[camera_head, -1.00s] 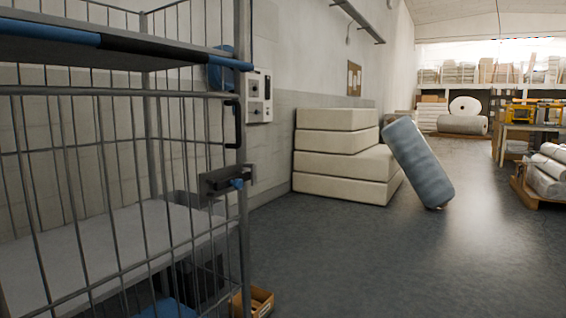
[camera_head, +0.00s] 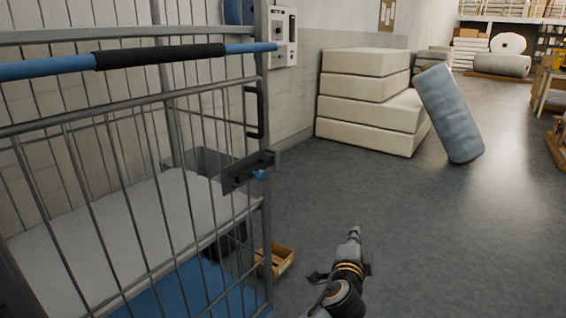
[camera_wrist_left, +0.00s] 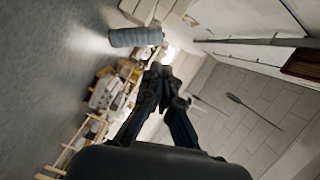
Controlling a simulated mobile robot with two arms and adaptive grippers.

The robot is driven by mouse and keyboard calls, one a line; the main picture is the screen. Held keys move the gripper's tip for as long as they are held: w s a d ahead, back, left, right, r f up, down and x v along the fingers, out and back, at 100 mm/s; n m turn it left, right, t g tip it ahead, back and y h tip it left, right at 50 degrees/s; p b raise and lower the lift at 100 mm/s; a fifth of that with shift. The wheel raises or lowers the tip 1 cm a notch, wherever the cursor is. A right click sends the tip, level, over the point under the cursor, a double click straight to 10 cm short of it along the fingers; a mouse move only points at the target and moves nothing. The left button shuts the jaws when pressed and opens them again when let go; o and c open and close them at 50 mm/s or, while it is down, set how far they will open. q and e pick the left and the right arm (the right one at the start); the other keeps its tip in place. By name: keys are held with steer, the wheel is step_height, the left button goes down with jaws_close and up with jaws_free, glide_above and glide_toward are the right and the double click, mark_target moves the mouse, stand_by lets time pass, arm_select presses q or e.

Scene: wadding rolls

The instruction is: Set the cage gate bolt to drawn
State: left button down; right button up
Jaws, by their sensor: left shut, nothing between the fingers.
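The cage gate (camera_head: 128,195) of grey wire bars fills the left of the head view. Its bolt (camera_head: 248,171), a dark housing with a small blue part on its right lower side, sits at the gate's right edge. I cannot tell the bolt's exact position. My left gripper (camera_head: 354,232) is at the lower middle, right of the bolt and apart from it, pointing up and away. It is shut and empty. In the left wrist view the left gripper's fingers (camera_wrist_left: 163,75) point away from the cage. My right gripper is not in view.
A black handle (camera_head: 254,112) stands above the bolt. A blue and black push bar (camera_head: 160,54) crosses the cage. A wooden box (camera_head: 276,261) lies on the floor at the gate's foot. Cream foam blocks (camera_head: 368,138) and a leaning blue roll (camera_head: 450,115) stand behind.

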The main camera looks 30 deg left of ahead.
mark_target(261, 171)
arm_select(q)
steer(key=a+r+n+g+y+p, duration=0.2)
steer(key=a+r+g+y, duration=0.1)
steer(key=a+r+y, duration=0.2)
steer(key=s+a+r+n+g+y+p, duration=0.1)
steer(key=a+r+g+y, duration=0.3)
steer(key=a, duration=0.5)
steer(key=shift+s+a+r+n+g+y+p, duration=0.15)
steer(key=shift+s+r+n+g+y+p, duration=0.25)
steer(key=shift+n+y, duration=0.5)
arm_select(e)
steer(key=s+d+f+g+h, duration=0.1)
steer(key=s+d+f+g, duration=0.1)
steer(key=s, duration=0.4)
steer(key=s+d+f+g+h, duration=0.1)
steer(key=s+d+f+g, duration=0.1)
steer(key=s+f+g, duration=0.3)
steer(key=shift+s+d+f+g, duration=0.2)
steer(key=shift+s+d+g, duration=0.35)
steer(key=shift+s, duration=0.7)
arm_select(q)
steer(key=shift+w+r, duration=0.1)
steer(key=shift+w, duration=0.05)
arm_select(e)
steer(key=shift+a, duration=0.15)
